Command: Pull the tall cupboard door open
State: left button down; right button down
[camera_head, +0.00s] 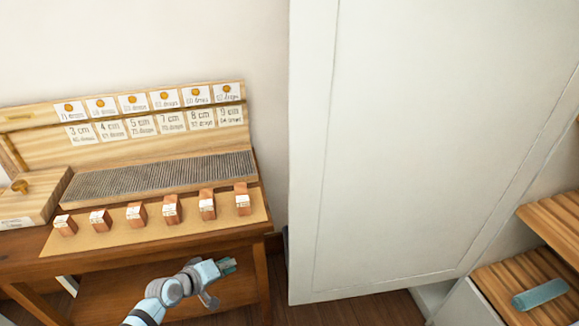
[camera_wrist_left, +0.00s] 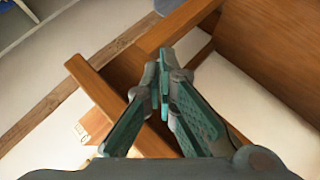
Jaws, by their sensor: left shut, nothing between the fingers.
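The tall white cupboard door (camera_head: 420,140) fills the right half of the head view. It stands swung out, and wooden shelves (camera_head: 545,225) show past its right edge. No handle shows on the face that I see. My left gripper (camera_head: 228,266) is to the left of the door's lower left edge, apart from it, in front of the wooden desk. Its teal fingers are shut and empty; they also show in the left wrist view (camera_wrist_left: 162,80). My right gripper is in neither view.
The wooden desk (camera_head: 150,253) stands left of the door, with labelled blocks (camera_head: 172,211), a ridged grey strip (camera_head: 160,175) and cards on its back board. A blue-green item (camera_head: 540,294) lies on a lower shelf. A narrow gap of floor separates desk and door.

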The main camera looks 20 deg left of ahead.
pick_arm(q)
jog(key=w+d+r+n+t+h, duration=0.1)
jog(key=w+d+r+h, duration=0.1)
jog(key=r, duration=0.8)
jog(key=w+d+r+t+h, duration=0.2)
jog(key=r+h, duration=0.1)
jog(key=r, duration=0.7)
jog(key=w+d+r+n+t+h, duration=0.1)
jog(key=w+d+r+h, duration=0.15)
jog(key=r, duration=0.75)
jog(key=w+d+p, duration=0.2)
jog(key=w+d, duration=0.3)
jog(key=d, duration=0.2)
jog(key=shift+d+r, duration=0.15)
jog(key=shift+r, duration=0.15)
jog(key=shift+w, duration=0.1)
